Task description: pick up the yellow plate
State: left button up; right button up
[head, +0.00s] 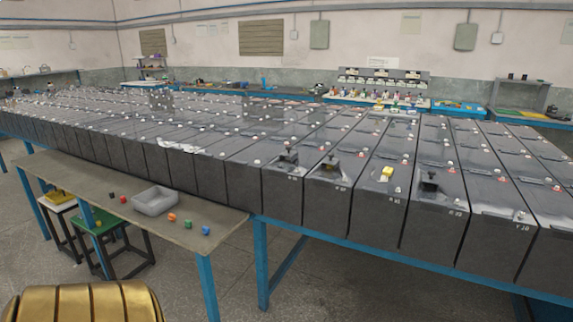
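A small yellow piece (387,172) lies on top of a dark grey battery in the front row, right of centre. It looks like a small block or plate; its exact shape is too small to tell. Another yellow, flat-looking thing (60,196) is at the far left on a low stool, partly hidden by the bench. I cannot tell which of them is the yellow plate. Neither of my grippers is in view.
Long rows of grey batteries (240,186) fill blue-legged tables. A grey bench (100,182) at front left holds a grey tray (146,205) and several small coloured cubes. A green stool (104,222) stands beneath. Floor is open at front centre.

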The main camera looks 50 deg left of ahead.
aim_at(388, 171)
jog(key=u, duration=1.05)
jog(key=i+u, duration=0.15)
jog(key=i, duration=0.45)
